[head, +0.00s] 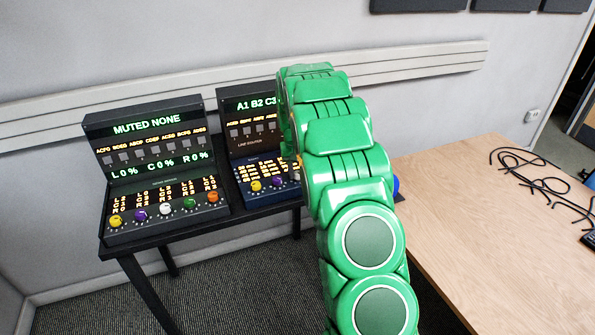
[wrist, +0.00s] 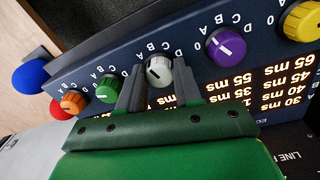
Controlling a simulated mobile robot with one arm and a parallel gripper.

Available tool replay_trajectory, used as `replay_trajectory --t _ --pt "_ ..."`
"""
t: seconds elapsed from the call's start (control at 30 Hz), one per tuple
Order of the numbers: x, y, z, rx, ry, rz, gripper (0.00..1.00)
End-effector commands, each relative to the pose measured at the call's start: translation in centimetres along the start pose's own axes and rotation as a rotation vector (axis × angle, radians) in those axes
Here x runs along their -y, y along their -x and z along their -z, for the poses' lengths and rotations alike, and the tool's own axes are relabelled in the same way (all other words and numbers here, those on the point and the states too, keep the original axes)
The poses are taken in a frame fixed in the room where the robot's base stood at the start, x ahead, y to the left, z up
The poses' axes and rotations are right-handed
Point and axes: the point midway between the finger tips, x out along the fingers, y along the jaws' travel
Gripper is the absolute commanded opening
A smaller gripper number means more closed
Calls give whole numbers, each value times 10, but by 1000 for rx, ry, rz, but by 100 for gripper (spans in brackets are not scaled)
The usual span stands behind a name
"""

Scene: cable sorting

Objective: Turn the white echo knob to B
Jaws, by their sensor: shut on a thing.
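The white echo knob (wrist: 158,71) sits on the front of the dark blue echo panel (wrist: 95,68) in the wrist view, in a row with other coloured knobs. My gripper (wrist: 158,84) has one dark finger on each side of it and is shut on it. A dark pointer mark shows on the knob's face, but I cannot tell surely which letter it points to. Letters A, B, C and D are printed around the knobs. In the head view my green arm covers the right part of the echo unit (head: 263,197) and hides my gripper.
Purple (wrist: 226,46) and yellow (wrist: 303,21) knobs lie right of the white one, green (wrist: 109,89) and orange (wrist: 72,102) left. A mixer unit (head: 163,208) stands beside the echo unit on a black table. A wooden table (head: 470,240) with cables is at right.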

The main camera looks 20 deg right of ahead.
Motion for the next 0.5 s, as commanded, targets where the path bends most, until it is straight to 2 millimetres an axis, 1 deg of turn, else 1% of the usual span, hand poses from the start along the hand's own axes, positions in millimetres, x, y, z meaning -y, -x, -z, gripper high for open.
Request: replay_trajectory --t 0.2,0.5 --pt "0 -1 0 12 -163 0 3" --pt "0 -1 0 21 -306 -1 3"
